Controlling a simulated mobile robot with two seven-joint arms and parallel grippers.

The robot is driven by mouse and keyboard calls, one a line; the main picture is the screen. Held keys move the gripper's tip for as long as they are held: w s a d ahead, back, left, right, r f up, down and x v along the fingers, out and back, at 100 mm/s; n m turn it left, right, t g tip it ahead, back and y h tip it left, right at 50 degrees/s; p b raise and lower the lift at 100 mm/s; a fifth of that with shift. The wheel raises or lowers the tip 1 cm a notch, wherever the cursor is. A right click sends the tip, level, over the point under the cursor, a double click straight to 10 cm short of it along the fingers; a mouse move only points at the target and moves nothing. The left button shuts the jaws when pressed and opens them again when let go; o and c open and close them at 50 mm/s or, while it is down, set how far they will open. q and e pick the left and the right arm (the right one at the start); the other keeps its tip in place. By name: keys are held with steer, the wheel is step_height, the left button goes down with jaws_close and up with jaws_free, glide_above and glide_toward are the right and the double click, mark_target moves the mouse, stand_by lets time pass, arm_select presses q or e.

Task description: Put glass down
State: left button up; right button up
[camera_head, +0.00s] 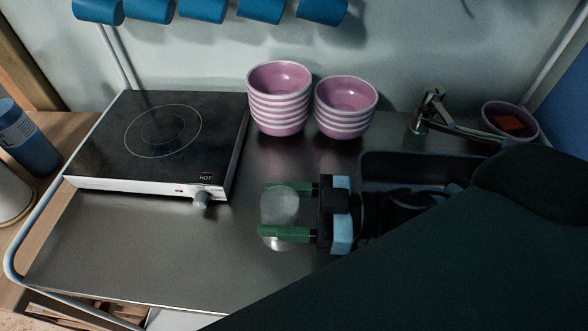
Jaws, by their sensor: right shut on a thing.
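A clear glass (280,207) is between the two green fingers of my right gripper (287,212). The gripper is shut on the glass and reaches in from the right over the steel counter (150,250). The glass is in front of the bowls and to the right of the hot plate's knob. I cannot tell whether its base touches the counter. My left gripper is not in view.
A black hot plate (155,135) stands at the left. Two stacks of pink bowls (279,98) (345,107) stand at the back. A sink (400,166) with a tap (432,110) is at the right, partly hidden by my arm. Bare counter lies at the front left.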

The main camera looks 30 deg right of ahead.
steer(key=shift+s+r, duration=0.1)
steer(key=shift+s, duration=0.1)
steer(key=shift+w+d, duration=0.1)
steer(key=shift+d, duration=0.15)
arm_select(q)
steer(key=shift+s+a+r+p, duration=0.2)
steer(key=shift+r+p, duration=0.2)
arm_select(e)
steer(key=shift+w+d+f, duration=0.85)
steer(key=shift+w+d, duration=0.45)
steer(key=shift+d, duration=0.9)
steer(key=shift+w+d+f, duration=0.8)
steer(key=shift+w+d, duration=0.5)
steer(key=shift+d, duration=0.9)
steer(key=shift+w+d+f, duration=0.85)
steer(key=shift+w+d, duration=0.45)
steer(key=shift+d, duration=0.9)
